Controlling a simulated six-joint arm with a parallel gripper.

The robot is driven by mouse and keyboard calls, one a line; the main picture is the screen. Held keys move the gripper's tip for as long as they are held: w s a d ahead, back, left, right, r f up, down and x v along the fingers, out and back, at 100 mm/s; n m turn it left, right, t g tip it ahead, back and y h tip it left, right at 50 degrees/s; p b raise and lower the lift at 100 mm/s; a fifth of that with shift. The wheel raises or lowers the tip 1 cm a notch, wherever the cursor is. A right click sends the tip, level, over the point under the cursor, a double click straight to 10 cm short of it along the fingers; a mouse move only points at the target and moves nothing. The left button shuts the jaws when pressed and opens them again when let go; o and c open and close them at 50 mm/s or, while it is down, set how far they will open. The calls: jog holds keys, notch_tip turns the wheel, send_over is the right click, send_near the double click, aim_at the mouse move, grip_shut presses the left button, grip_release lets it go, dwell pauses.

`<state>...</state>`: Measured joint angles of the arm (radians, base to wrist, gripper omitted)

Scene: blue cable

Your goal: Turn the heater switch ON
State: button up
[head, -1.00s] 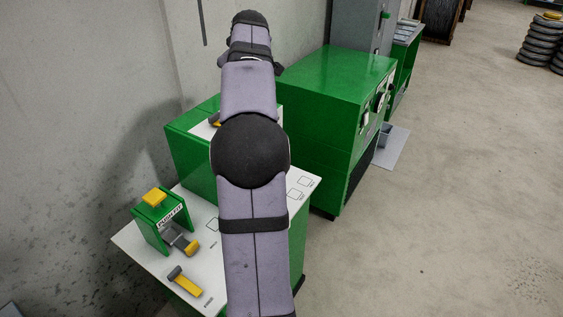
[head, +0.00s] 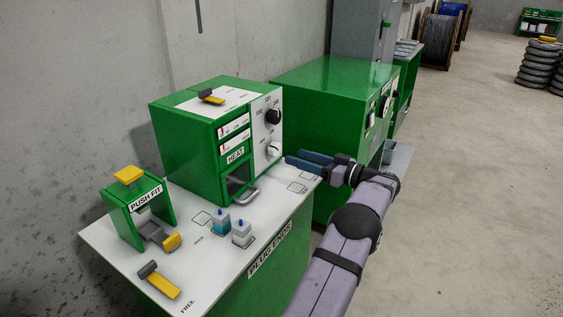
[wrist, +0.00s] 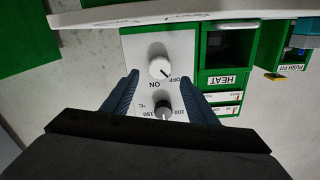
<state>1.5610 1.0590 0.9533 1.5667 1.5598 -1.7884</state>
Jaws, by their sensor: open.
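The heater (head: 185,150) is a green box with a "HEAT" label on the table. Its white panel carries a white switch knob (head: 273,149) below a black dial (head: 273,116). In the wrist view, the white knob (wrist: 159,66) sits beside "OFF" and "ON" labels, and its dark mark points toward "OFF". The black dial (wrist: 163,107) has temperature numbers around it. My gripper (head: 294,159) has blue fingers and is open, just in front of the panel, seemingly short of the knob. In the wrist view, its fingertips (wrist: 160,76) lie either side of the white knob.
A "PUSH FIT" press (head: 172,205), a yellow-handled lever (head: 160,282) and two small plugs (head: 231,229) are on the white table (head: 215,275). A larger green cabinet (head: 315,85) stands behind my gripper.

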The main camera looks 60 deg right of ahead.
aim_at(278, 151)
jog(key=shift+w+r, duration=0.1)
jog(key=shift+w, duration=0.5)
jog(key=shift+w+p, duration=0.8)
jog(key=shift+w, duration=2.25)
jog(key=c, duration=1.1)
